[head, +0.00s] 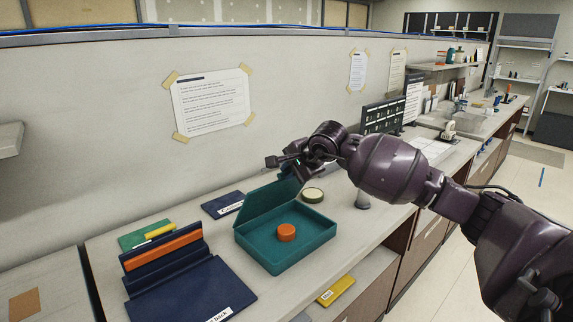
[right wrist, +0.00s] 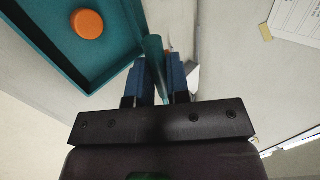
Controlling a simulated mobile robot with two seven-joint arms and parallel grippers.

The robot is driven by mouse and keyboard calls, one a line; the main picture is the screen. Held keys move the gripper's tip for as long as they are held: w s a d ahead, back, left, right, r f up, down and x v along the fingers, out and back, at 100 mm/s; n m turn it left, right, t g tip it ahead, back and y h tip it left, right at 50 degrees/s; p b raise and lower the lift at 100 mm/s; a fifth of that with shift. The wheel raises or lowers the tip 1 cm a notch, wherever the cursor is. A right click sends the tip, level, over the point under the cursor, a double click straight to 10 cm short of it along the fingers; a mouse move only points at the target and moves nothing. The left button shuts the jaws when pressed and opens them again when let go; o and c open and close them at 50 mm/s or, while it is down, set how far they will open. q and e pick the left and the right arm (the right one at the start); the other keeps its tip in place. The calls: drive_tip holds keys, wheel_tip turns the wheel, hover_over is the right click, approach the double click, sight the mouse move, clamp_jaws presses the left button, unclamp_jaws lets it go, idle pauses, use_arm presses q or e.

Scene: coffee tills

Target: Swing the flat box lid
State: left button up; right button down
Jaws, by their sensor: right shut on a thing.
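The flat teal box (head: 306,252) stands on the counter with an orange round piece (head: 286,232) lying inside. Its teal lid (head: 264,206) is raised and tilted up along the back left side of the box. My right gripper (head: 290,168) is at the lid's upper right corner. In the right wrist view its blue fingers (right wrist: 161,75) are shut on the lid's edge (right wrist: 153,50), and the box interior shows at upper left. My left gripper is out of view.
A dark blue open case (head: 190,291) lies left of the box, with a green-and-yellow item (head: 146,234) behind it. A navy labelled folder (head: 222,204) and a round pale-topped tin (head: 312,195) stand behind the box. A yellow labelled piece (head: 336,291) lies lower, in front.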

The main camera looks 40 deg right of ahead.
drive_tip(key=shift+s+f, duration=0.8)
drive_tip(key=shift+s, duration=0.15)
drive_tip(key=shift+d, duration=0.1)
drive_tip(key=shift+s+d+f, duration=0.15)
drive_tip(key=shift+s+f, duration=1.55)
drive_tip(key=shift+s, duration=0.1)
drive_tip(key=s+f, duration=0.2)
drive_tip(key=f, duration=0.1)
drive_tip(key=f+b, duration=0.1)
drive_tip(key=shift+s+d+f, duration=0.1)
drive_tip(key=shift+s+f, duration=0.05)
drive_tip(key=shift+s, duration=0.25)
